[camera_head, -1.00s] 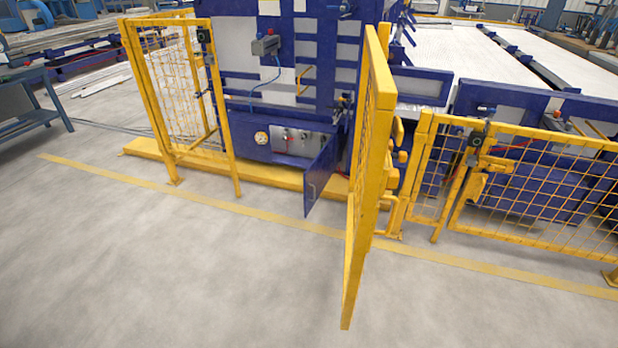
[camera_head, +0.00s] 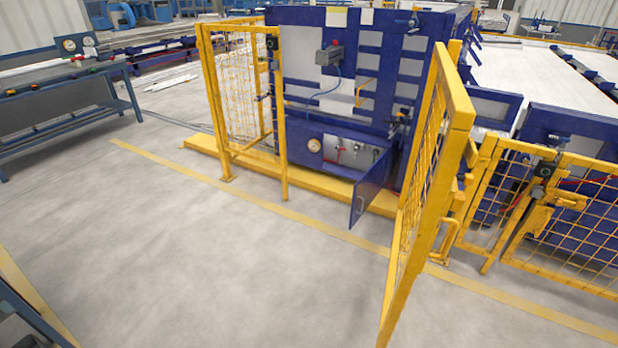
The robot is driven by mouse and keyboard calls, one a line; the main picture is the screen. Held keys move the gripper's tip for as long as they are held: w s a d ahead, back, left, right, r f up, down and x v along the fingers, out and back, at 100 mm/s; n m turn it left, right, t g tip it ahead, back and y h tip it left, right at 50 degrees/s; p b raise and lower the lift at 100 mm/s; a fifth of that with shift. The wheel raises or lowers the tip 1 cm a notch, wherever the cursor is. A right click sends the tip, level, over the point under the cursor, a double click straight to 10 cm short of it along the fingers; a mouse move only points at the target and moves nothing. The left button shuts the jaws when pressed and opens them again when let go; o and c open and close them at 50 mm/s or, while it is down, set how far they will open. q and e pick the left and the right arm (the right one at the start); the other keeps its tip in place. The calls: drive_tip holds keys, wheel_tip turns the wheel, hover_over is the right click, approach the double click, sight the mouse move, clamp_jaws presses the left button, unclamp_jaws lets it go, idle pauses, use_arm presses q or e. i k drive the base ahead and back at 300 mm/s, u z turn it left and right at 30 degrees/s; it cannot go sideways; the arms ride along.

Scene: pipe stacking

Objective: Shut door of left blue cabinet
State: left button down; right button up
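The blue cabinet (camera_head: 312,128) is low on the front of a blue machine, behind the yellow fence line. Its small blue door (camera_head: 370,190) stands open, swung out toward me at the cabinet's right side. Neither of my grippers shows in the head view.
A yellow mesh gate (camera_head: 430,180) stands open toward me, just right of the cabinet door. Yellow fence panels stand left (camera_head: 238,100) and right (camera_head: 570,220). A yellow floor beam (camera_head: 325,187) runs below the cabinet. A workbench (camera_head: 70,105) is at left. The grey floor in front is clear.

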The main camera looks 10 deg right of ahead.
sight(368, 187)
drive_tip(key=u, duration=0.1)
drive_tip(key=i, duration=3.3)
drive_tip(key=z, duration=3.25)
drive_tip(key=i, duration=0.5)
drive_tip(key=z, duration=0.1)
